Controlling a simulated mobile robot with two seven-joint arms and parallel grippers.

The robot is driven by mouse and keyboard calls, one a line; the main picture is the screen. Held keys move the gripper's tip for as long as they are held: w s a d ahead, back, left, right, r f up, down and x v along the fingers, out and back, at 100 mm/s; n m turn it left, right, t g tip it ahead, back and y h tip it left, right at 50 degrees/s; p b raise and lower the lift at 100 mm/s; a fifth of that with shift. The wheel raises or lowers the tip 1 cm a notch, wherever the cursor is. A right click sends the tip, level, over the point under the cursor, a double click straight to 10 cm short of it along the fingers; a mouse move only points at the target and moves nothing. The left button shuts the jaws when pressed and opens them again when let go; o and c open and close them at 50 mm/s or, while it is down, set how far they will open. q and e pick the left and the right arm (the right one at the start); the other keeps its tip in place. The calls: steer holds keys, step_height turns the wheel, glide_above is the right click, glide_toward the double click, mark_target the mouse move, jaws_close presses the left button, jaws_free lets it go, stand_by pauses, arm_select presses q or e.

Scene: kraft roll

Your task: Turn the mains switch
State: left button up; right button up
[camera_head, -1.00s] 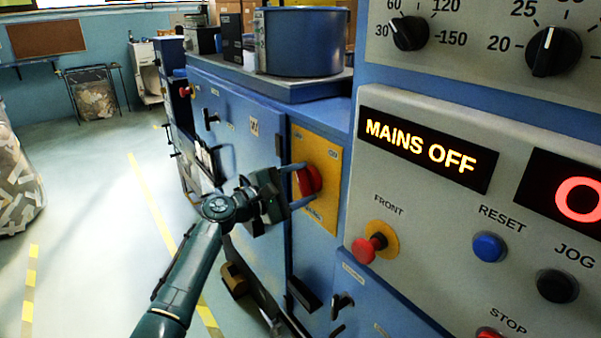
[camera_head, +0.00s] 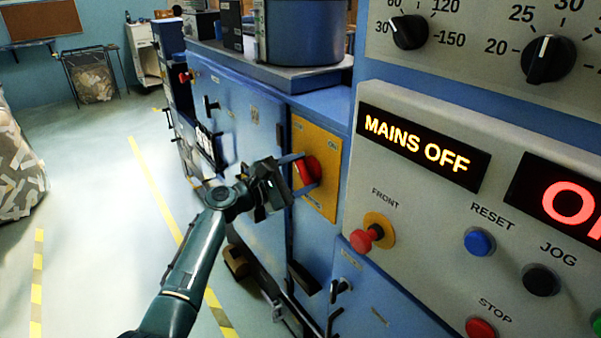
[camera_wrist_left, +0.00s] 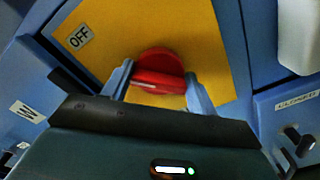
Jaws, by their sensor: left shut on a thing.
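The mains switch is a red rotary knob (camera_head: 307,171) on a yellow plate (camera_head: 327,141) on the blue machine's side. It also shows in the left wrist view as a red knob (camera_wrist_left: 158,70), with an OFF label (camera_wrist_left: 79,38) on the plate at upper left. My left gripper (camera_head: 303,172) reaches in from the left, and its two fingers are shut on the knob, one on each side. The lit display (camera_head: 416,143) reads MAINS OFF. My right gripper is not in view.
The grey control panel (camera_head: 400,270) at right carries a red FRONT button (camera_head: 366,238), a blue RESET button (camera_head: 479,242) and dials above. A blue drum (camera_head: 303,33) stands on the machine. Open floor (camera_head: 90,190) lies at left.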

arm_select(q)
steer(key=shift+c, duration=0.2)
steer(key=o, duration=1)
steer(key=v, duration=1.3)
steer(key=shift+a, duration=0.1)
